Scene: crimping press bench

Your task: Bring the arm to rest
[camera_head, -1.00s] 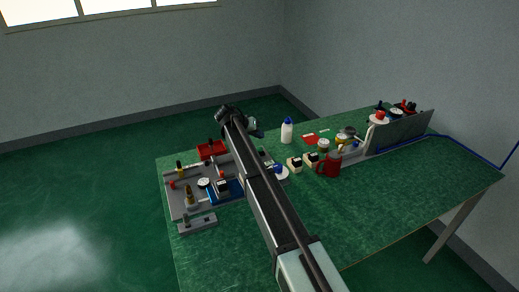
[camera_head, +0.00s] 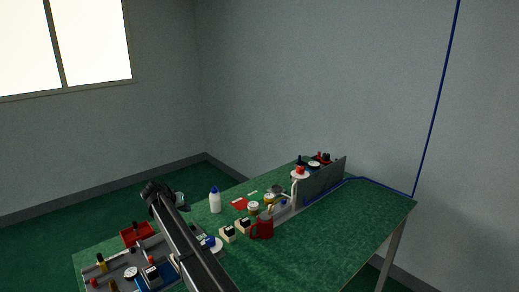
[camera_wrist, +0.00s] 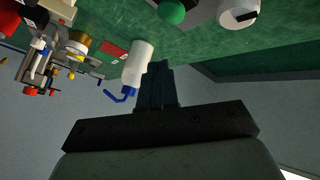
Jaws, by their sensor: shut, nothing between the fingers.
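My gripper (camera_wrist: 158,68) shows in the wrist view with its dark fingers together and nothing between them. In the head view my arm reaches in from the bottom edge over the left part of the green bench (camera_head: 335,230), and the fingers cannot be made out clearly there. A white bottle with a blue nozzle (camera_wrist: 139,60) appears right beside the fingertips in the wrist view; whether they touch cannot be told. The same bottle (camera_head: 215,201) stands upright on the bench in the head view, right of my arm's end.
A red bin (camera_head: 137,233) and a fixture tray lie left of my arm. A red mug (camera_head: 263,228), pale blocks (camera_head: 228,234) and jars stand to its right. A grey panel (camera_head: 322,180) and blue cable (camera_head: 385,188) are farther back. The bench's right front is clear.

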